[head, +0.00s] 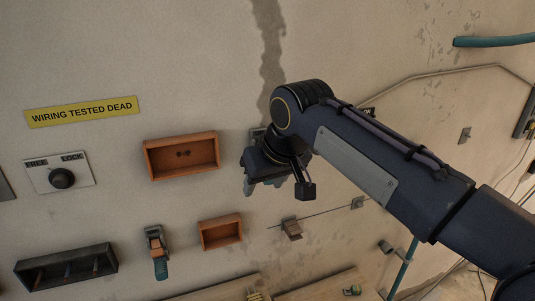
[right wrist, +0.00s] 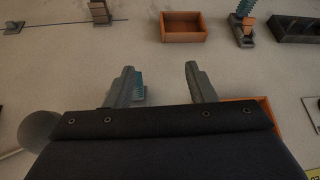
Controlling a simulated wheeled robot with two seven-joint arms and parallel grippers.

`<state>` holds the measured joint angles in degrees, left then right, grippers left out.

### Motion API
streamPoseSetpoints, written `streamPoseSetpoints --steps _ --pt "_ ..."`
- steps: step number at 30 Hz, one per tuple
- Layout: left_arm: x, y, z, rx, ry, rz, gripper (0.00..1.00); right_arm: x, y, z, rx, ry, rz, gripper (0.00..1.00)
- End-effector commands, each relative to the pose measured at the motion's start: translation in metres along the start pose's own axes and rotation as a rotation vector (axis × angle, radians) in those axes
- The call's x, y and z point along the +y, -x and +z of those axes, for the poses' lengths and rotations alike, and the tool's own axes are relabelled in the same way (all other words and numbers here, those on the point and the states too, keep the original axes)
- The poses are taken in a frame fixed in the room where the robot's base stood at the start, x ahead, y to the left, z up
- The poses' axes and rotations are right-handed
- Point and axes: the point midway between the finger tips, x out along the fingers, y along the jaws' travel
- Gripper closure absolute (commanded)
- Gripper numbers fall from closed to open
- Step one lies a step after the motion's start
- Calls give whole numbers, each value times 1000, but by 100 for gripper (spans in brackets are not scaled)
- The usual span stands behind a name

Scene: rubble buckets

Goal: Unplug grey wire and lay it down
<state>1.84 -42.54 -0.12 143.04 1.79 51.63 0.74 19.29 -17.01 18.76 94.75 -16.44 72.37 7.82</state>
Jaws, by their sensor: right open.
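My right gripper (head: 270,180) hangs in front of the wall, right of the upper orange box. In the right wrist view its two fingers (right wrist: 163,85) are apart with wall between them; a teal ribbed patch shows beside the left finger. A thin pale grey line (head: 430,72), wire or conduit, runs along the wall at upper right and passes behind my right arm. In the right wrist view a grey round piece (right wrist: 40,130) with a pale rod sits left of the gripper; I cannot tell whether it is the plug. My left gripper is out of view.
Orange boxes (head: 182,140) (head: 221,217), a dark tray (head: 66,265), a teal-handled tool (head: 157,250) and a FREE/LOCK knob (head: 62,178) are on the wall. A small bracket (head: 291,229) sits below the gripper. A teal pipe (head: 495,41) is at upper right.

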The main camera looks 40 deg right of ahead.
Motion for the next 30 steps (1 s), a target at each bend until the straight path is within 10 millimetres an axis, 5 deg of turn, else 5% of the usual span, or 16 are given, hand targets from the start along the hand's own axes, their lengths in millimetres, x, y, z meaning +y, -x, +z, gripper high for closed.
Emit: streamPoseSetpoints --steps 3,7,30 --pt "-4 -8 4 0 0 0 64 20 7 -41 15 -39 54 50" --pt "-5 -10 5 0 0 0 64 33 14 -62 25 -69 80 50" --pt "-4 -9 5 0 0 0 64 43 -60 -70 31 -78 87 50"
